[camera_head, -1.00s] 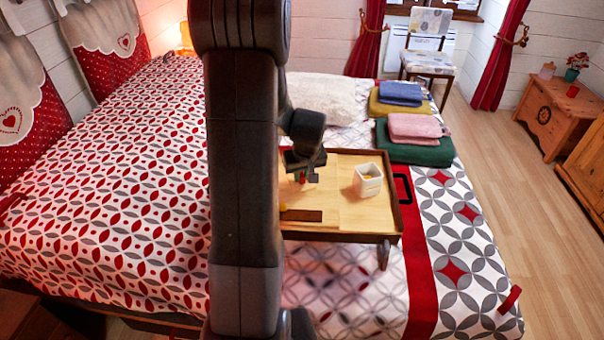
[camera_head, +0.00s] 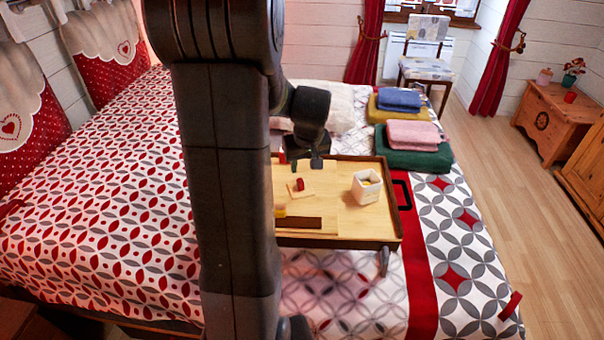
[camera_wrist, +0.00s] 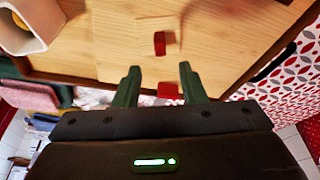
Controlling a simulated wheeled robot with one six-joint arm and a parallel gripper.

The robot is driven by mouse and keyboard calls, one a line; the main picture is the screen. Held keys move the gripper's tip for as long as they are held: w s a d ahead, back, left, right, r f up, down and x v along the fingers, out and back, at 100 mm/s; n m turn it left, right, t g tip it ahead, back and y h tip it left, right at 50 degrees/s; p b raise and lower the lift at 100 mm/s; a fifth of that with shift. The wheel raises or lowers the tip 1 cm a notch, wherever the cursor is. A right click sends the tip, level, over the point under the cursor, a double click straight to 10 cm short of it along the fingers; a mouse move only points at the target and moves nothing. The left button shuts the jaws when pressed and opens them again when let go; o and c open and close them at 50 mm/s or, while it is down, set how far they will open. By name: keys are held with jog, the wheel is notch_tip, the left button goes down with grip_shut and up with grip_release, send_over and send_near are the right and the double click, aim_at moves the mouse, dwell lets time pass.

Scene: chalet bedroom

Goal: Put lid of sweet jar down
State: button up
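The lid (camera_head: 294,190), a small square of light wood with a red knob (camera_head: 300,184), lies flat on the wooden tray (camera_head: 345,222). The lid also shows in the wrist view (camera_wrist: 143,42), ahead of the fingers. The white sweet jar (camera_head: 362,192) stands open on the tray to the right of the lid, with something yellow inside. It shows at the top left of the wrist view (camera_wrist: 27,38). My gripper (camera_head: 308,163) is above the tray, apart from the lid. In the wrist view its two green fingers (camera_wrist: 159,78) are spread, with nothing held between them.
A dark brown strip (camera_head: 298,223) and a small yellow thing (camera_head: 280,211) are near the tray's front. Folded towels (camera_head: 413,134) lie on the bed behind the tray. A small red thing (camera_wrist: 168,90) shows between the fingers' tips, unclear what. Bare tray lies around the jar.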

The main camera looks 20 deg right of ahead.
aim_at(301, 181)
jog(key=v, duration=0.3)
jog(key=shift+s+r, duration=0.1)
jog(key=shift+r, duration=0.15)
jog(key=shift+f, duration=0.1)
jog(key=x, duration=1.2)
jog(key=shift+f, duration=0.2)
notch_tip(301, 181, up, 2)
jog(key=shift+r, duration=0.75)
